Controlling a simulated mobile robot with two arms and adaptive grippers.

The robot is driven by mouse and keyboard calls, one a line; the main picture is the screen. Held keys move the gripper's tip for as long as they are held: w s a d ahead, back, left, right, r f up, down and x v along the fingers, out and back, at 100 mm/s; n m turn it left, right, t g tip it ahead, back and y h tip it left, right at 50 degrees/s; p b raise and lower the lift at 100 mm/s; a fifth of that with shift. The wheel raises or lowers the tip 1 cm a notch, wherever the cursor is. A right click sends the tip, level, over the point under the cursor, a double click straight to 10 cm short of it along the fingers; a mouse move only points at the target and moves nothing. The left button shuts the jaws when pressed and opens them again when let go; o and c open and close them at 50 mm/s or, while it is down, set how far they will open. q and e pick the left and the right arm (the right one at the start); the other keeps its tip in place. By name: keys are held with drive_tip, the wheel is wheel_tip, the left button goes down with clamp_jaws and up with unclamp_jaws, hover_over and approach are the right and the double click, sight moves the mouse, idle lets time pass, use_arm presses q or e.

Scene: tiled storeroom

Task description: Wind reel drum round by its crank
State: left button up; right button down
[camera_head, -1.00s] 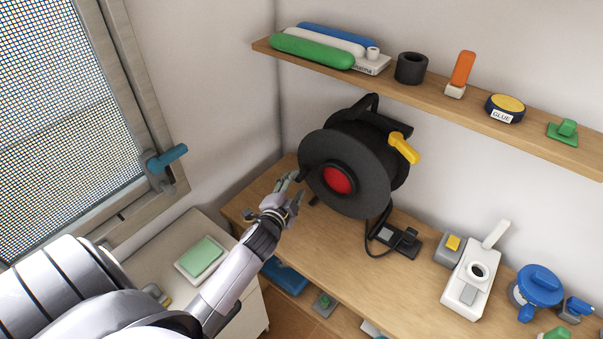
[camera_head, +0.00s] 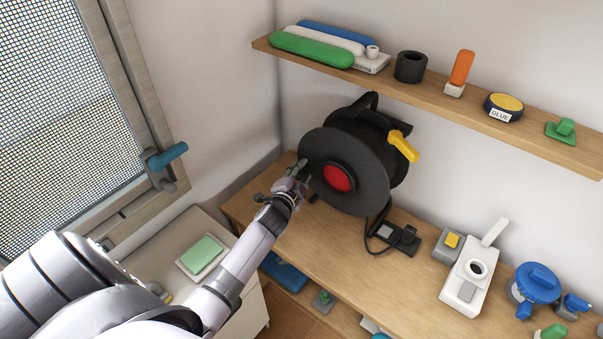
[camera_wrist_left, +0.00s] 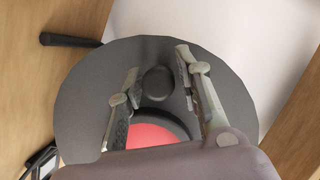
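The black cable reel (camera_head: 362,155) stands on the wooden bench, its round drum face with a red hub (camera_head: 337,178) turned toward me. The crank's dark round knob (camera_wrist_left: 157,83) sticks out from the drum face near its edge, beside the red hub in the left wrist view. My left gripper (camera_head: 298,170) is at the left edge of the drum. In the left wrist view its fingers (camera_wrist_left: 160,82) are spread on either side of the knob, with gaps showing on both sides. In the head view the gripper hides the knob. My right gripper is out of view.
A yellow lever (camera_head: 404,146) sits on the reel's right side. A black plug block (camera_head: 394,239) with a cable lies in front of it. A shelf (camera_head: 440,100) with several items runs above. A white switch device (camera_head: 468,280) stands right on the bench. A window handle (camera_head: 165,157) is left.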

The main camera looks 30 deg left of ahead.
use_arm(q)
clamp_jaws()
idle(0.6)
